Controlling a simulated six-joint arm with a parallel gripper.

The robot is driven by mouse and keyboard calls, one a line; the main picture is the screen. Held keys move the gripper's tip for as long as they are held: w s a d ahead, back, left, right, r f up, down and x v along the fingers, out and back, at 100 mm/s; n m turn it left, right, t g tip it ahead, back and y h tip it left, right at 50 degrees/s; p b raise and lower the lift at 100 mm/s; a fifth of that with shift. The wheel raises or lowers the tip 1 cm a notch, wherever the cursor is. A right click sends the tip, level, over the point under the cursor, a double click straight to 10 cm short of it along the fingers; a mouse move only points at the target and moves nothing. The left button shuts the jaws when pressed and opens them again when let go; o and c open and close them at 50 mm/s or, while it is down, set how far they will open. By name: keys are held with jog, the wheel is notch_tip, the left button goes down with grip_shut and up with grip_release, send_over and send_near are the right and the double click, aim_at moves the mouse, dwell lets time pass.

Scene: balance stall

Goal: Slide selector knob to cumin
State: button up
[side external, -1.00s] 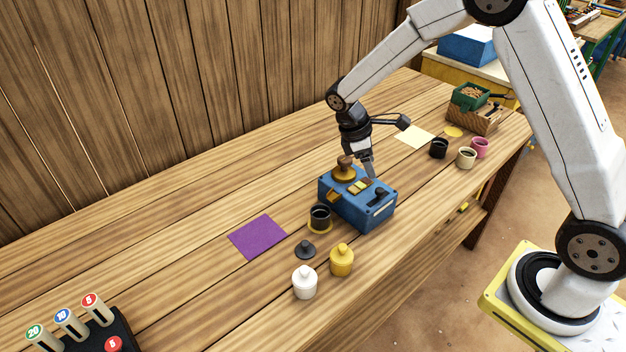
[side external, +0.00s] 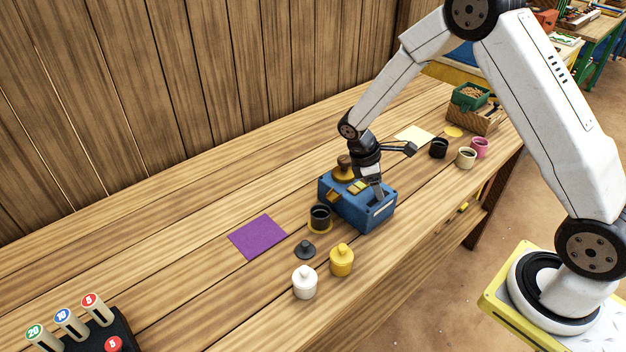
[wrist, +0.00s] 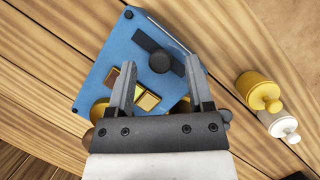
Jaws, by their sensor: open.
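The blue box (side external: 350,212) stands on the wooden table; in the wrist view its top panel (wrist: 115,48) fills the middle. My gripper (side external: 378,192) is just over the box top, open. In the wrist view its two fingertips (wrist: 160,68) appear on either side of the knob; whether they touch it I cannot tell. In the side view the gripper hides the knob. Small brown and yellow squares (wrist: 147,101) lie beside the slot; I see no readable cumin label.
A black cup (side external: 320,214) stands in front. A black lid (side external: 305,250), white jar (side external: 305,284) and yellow jar (side external: 341,260) stand nearer. A purple mat (side external: 258,237) lies left.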

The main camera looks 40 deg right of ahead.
jog(key=shift+s+d+f, duration=0.1)
jog(key=shift+f, duration=0.25)
grip_shut()
dwell(1.2)
